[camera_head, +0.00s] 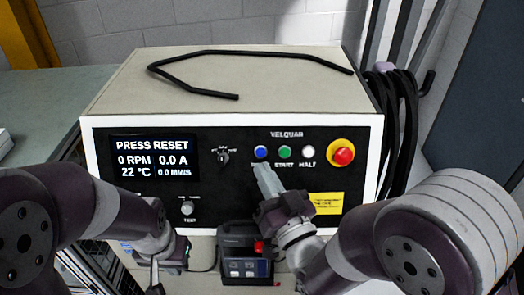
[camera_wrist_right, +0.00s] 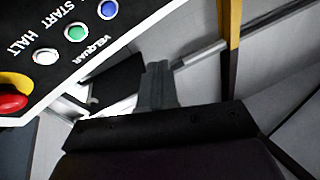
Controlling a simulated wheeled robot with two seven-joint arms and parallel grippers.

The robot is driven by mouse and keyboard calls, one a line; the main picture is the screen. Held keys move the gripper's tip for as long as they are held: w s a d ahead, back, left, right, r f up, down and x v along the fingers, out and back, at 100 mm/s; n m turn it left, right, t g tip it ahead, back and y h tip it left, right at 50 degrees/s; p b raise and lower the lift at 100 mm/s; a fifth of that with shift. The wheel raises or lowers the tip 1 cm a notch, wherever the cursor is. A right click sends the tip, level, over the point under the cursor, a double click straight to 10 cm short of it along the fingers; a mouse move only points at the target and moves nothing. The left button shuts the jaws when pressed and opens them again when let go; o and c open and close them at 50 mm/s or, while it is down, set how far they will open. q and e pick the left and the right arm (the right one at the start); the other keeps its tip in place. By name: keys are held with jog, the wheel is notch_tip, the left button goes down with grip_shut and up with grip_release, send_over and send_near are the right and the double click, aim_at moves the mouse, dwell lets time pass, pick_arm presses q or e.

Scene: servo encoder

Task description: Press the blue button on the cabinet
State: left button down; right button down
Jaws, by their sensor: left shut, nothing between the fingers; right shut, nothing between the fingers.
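The cabinet (camera_head: 95,160) has a black front panel. Its blue button (camera_head: 261,152) sits left of a green and a white one; the blue button also shows at the top of the right wrist view (camera_wrist_right: 107,10). My right gripper (camera_head: 264,170) is shut and empty, its tip just below the blue button in the head view. In the right wrist view its closed fingers (camera_wrist_right: 157,80) appear apart from the button. My left gripper (camera_head: 156,284) is shut and empty, low at the bottom edge, away from the buttons and partly cut off.
The green START button (camera_head: 285,152), white HALT button (camera_head: 308,152) and red emergency knob (camera_head: 343,153) are to the right. The display (camera_head: 154,160) reads PRESS RESET. A small device (camera_head: 246,255) stands below the panel. A black cable (camera_head: 215,52) lies on top.

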jog(key=b, duration=0.3)
send_near(261, 152)
jog(key=w+a+r, duration=0.3)
jog(key=w, duration=0.1)
jog(key=shift+w+a+r, duration=0.15)
jog(key=shift+w+a, duration=0.05)
jog(key=shift+a, duration=0.05)
jog(key=shift+b, duration=0.35)
dwell(1.2)
jog(key=shift+w+b, duration=0.35)
jog(key=shift+w, duration=0.05)
